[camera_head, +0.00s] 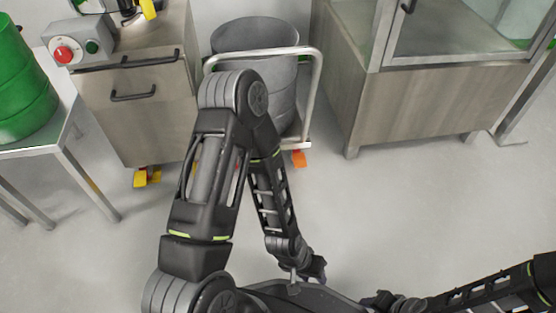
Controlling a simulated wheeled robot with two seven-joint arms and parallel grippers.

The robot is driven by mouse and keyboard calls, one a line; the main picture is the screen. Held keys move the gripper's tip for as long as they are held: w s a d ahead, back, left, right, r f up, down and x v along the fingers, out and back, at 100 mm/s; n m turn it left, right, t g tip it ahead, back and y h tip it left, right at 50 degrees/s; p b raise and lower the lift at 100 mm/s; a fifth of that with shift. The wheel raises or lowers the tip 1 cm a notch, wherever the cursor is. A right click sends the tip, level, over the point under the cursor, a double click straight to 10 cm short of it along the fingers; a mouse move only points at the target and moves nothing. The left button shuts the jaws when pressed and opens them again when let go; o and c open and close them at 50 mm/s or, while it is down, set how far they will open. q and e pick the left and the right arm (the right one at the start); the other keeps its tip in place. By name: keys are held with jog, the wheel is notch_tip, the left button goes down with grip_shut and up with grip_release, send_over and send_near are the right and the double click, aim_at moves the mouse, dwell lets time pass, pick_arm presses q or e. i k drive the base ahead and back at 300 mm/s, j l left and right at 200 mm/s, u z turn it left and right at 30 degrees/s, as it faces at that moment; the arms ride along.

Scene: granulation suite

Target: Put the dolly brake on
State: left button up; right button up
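The dolly's pale metal push handle (316,95) stands in front of a large grey drum (255,36) at the back middle. An orange pedal (299,158) shows low at the dolly's right front, near the floor; I take it as the brake, but its setting is too small to tell. My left arm bends up in front of the dolly and hides much of its base. My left gripper (314,272) hangs at lower centre, nearer to me than the pedal and apart from it. My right gripper (378,300) is at the bottom edge, partly cut off. Neither gripper's opening can be made out.
A steel cabinet (155,110) with yellow foot parts (147,177) stands left of the dolly. A control box with a red knob (64,54) sits on it. A green drum (22,85) stands on a table at far left. A glazed steel enclosure (420,100) stands right. Floor (400,200) there is clear.

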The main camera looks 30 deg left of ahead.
aim_at(300, 161)
jog(key=i+l+u, duration=0.2)
jog(key=l, duration=0.15)
jog(key=i+l+u, duration=0.2)
jog(key=l, duration=0.15)
jog(key=l+u, duration=0.15)
jog(key=l, duration=0.2)
jog(key=l+u, duration=0.2)
jog(key=l, duration=0.15)
jog(key=i+l, duration=0.1)
jog(key=l, duration=0.45)
jog(key=i, duration=0.05)
